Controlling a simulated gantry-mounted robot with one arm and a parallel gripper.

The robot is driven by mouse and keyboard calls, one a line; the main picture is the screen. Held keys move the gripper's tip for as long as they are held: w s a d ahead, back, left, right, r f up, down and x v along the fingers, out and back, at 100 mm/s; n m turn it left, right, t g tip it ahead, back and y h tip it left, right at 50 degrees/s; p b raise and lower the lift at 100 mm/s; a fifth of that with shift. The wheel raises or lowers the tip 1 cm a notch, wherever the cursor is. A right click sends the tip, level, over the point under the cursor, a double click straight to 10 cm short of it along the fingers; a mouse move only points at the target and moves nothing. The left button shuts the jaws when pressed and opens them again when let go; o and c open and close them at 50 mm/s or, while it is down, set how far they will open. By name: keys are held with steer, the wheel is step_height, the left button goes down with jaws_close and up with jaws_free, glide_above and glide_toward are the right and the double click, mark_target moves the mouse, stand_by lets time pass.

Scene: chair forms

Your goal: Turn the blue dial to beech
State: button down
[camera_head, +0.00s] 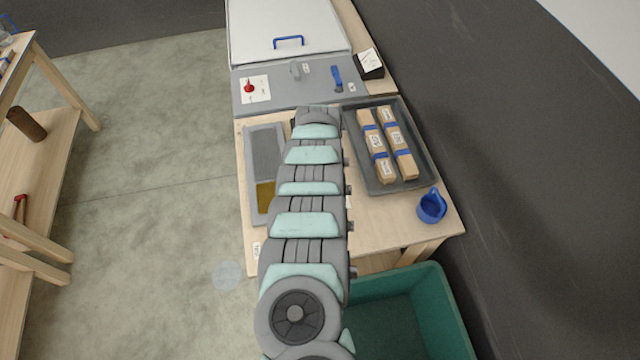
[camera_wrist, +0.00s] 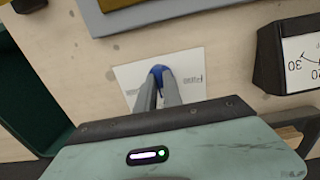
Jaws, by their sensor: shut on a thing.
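The blue dial (camera_wrist: 157,74) sits on a white card (camera_wrist: 131,77) on the pale wooden tabletop in the wrist view. My gripper (camera_wrist: 160,84) is shut on the dial, with one grey finger on each side and its blue top showing between the tips. Small dark labels are printed to the left (camera_wrist: 132,92) and right (camera_wrist: 192,79) of the dial; I cannot read them surely. In the head view my arm covers the dial and my gripper.
In the head view a dark tray (camera_head: 420,178) holds wrapped wooden bundles (camera_head: 377,150). A blue cup (camera_head: 431,207) stands at the table's right corner, and a green bin (camera_head: 448,300) below the front edge. A grey trough (camera_head: 256,205) lies left of my arm. A dark gauge box (camera_wrist: 268,60) stands right of the card.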

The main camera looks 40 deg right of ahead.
stand_by(0.3)
steer(key=c, duration=1.5)
jaws_free()
steer(key=shift+r, duration=0.1)
step_height(320, 180, up, 11)
steer(key=shift+f, duration=0.15)
